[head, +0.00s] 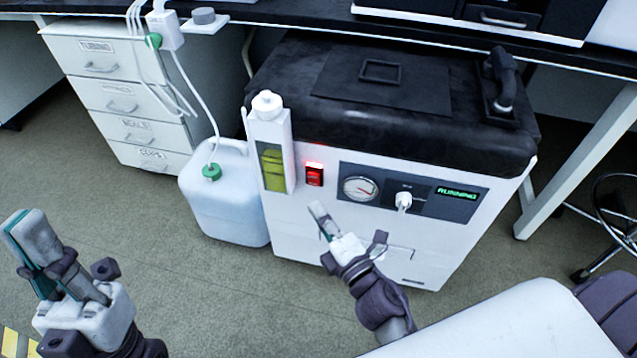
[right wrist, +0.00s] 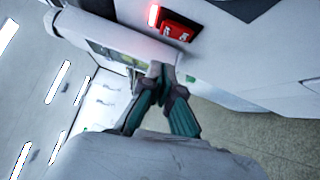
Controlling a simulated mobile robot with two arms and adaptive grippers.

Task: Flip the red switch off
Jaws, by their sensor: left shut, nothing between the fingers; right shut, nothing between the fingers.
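The red switch (head: 314,175) is on the front of a white machine (head: 350,243) with a black top, and a red light glows just above it. It also shows in the right wrist view (right wrist: 176,27), at the top. My right gripper (head: 319,214) is shut and empty, just below the switch and apart from it in the head view. Its closed fingertips also show in the right wrist view (right wrist: 160,72). My left gripper (head: 25,228) is shut and empty at the far left, well away from the machine.
Right of the switch are a round gauge (head: 360,188), a white knob (head: 403,201) and a green display reading RUNNING (head: 457,192). A holder with a yellow-green window (head: 271,165) juts out to its left. A white jug (head: 222,200) and drawers (head: 127,100) stand further left.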

